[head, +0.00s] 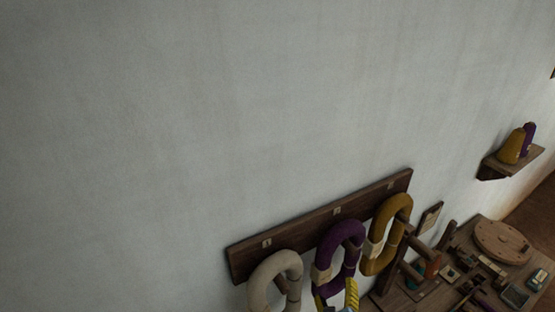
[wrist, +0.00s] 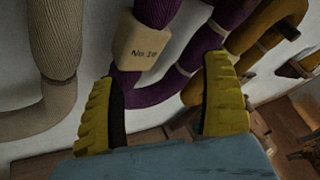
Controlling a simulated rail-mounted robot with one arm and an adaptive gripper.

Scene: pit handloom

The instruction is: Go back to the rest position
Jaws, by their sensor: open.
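My gripper (wrist: 165,108) is open in the wrist view, with its two yellow ribbed fingers apart. The purple yarn hank (wrist: 205,55) with a tan tag reading No. 10 (wrist: 140,42) shows beyond and between the fingertips. I cannot tell whether the fingers touch it. In the head view the yellow fingers show at the bottom edge, close to the lower end of the purple hank (head: 351,236). The purple hank hangs on the dark wooden peg board (head: 330,222) between a cream hank (head: 265,275) and a mustard hank (head: 398,210).
A workbench (head: 440,285) at lower right holds a round wooden disc (head: 503,242) and several small tools. A wall shelf (head: 525,161) at right carries a mustard cone (head: 511,148) and a purple cone (head: 529,138). The wall (head: 200,120) above the peg board is bare.

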